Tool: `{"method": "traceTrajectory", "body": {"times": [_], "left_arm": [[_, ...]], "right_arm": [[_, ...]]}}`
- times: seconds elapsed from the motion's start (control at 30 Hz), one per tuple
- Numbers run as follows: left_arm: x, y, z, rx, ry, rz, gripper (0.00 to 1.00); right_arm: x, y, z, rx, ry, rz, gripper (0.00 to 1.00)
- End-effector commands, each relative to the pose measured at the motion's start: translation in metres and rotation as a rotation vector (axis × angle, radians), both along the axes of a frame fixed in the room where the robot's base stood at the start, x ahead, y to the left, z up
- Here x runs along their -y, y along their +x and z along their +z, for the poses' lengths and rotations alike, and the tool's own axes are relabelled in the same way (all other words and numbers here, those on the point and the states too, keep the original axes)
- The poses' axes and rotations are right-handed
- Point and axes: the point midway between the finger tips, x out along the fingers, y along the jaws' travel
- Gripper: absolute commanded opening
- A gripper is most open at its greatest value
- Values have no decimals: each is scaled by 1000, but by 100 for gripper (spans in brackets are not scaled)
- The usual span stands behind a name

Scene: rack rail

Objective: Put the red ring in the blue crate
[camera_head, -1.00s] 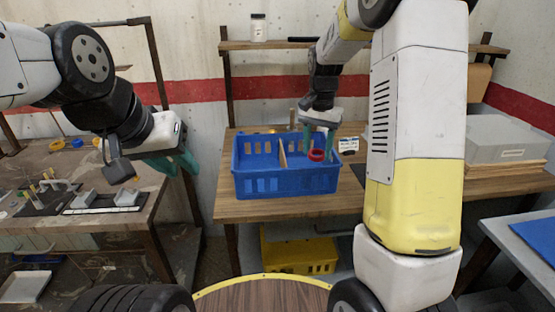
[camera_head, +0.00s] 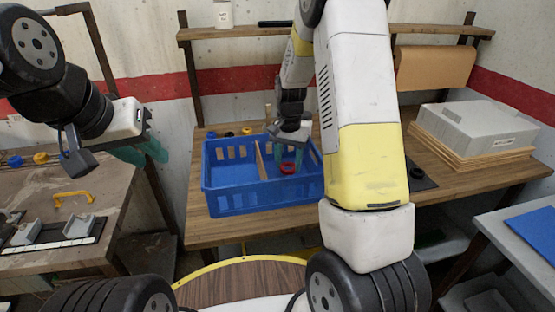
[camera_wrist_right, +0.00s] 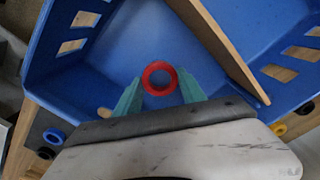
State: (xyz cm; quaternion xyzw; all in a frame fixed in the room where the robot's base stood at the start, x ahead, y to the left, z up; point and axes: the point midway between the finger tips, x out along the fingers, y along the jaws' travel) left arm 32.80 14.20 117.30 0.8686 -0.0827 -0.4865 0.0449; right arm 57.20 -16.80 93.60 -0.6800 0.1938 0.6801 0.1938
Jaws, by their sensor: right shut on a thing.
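The blue crate (camera_head: 256,198) stands on the wooden bench, with a wooden divider (camera_head: 262,161) splitting it in two. My right gripper (camera_head: 288,158) reaches down into the compartment right of the divider. It is shut on the red ring (camera_head: 287,169), which sits between its teal fingertips. In the right wrist view the ring (camera_wrist_right: 159,91) shows over the crate's blue floor (camera_wrist_right: 205,65), beside the divider (camera_wrist_right: 215,45). I cannot tell whether the ring touches the floor. My left gripper (camera_head: 147,154) is empty and looks open, in the air left of the crate.
My right arm hides the crate's right end. Several small rings (camera_head: 246,131) lie behind the crate. A grey box on boards (camera_head: 487,128) stands at the bench's right. The left table holds a yellow handle (camera_head: 73,198) and grey fixtures. A shelf (camera_head: 240,32) runs above the bench.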

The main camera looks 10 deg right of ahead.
Motion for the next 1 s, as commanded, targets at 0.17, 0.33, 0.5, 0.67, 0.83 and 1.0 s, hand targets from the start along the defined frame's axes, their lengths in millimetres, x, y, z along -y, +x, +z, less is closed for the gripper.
{"method": "traceTrajectory", "body": {"times": [0.17,0.33,0.5,0.67,0.83,1.0], "left_arm": [[0,0,0,0,0,0,30],[0,0,0,0,0,0,30],[0,0,0,0,0,0,30],[0,0,0,0,0,0,30],[0,0,0,0,0,0,30],[0,0,0,0,0,0,30]], "right_arm": [[0,-1,-23,-4,0,0,7],[0,0,-36,-1,1,1,7],[0,0,-36,0,0,1,7],[0,0,-38,0,0,1,53],[0,0,-38,0,0,1,69],[0,0,-38,0,0,1,69]]}}
